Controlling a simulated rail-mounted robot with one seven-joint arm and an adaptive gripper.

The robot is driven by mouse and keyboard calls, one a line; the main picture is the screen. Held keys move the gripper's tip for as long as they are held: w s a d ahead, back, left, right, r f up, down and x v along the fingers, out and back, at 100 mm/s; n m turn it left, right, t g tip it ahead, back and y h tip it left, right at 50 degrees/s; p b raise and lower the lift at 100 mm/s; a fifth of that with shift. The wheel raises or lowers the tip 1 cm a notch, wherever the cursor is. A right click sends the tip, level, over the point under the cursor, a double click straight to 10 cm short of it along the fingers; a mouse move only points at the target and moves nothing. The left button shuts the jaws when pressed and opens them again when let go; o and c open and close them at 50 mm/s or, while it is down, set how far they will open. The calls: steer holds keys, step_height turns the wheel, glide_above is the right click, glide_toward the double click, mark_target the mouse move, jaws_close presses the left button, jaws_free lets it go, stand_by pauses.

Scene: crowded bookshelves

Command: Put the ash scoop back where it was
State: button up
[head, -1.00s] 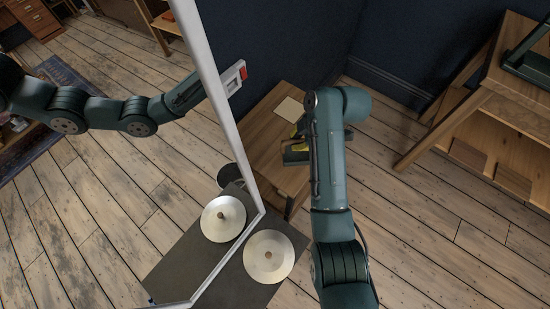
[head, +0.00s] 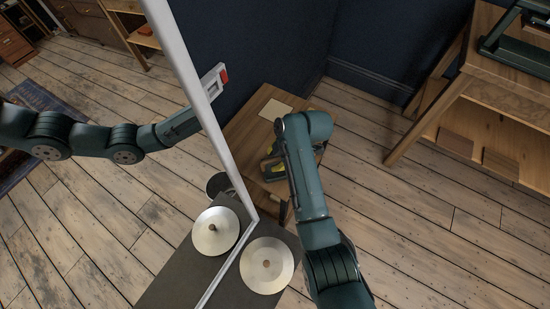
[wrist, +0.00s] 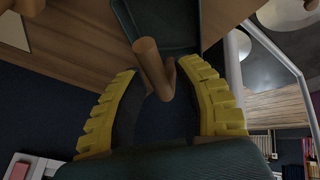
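The ash scoop shows in the wrist view as a dark pan (wrist: 165,22) with a round wooden handle (wrist: 152,68). My gripper (wrist: 160,76) has yellow ribbed fingers with dark inner pads. The pan points away from my gripper, over wood. In the head view my gripper (head: 271,150) is above the small wooden table (head: 243,130), partly hidden by my arm. The scoop is hard to make out there, and I cannot tell whether it touches the tabletop.
A pale sheet (head: 276,110) lies on the table's far end. A wooden shelf unit (head: 470,100) stands at the right. Floor between is clear.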

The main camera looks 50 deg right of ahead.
steer(key=shift+r, duration=0.35)
steer(key=p+v, duration=0.4)
steer(key=v, duration=0.7)
steer(key=shift+r, duration=0.3)
steer(key=shift+s+d, duration=0.1)
steer(key=shift+d, duration=0.05)
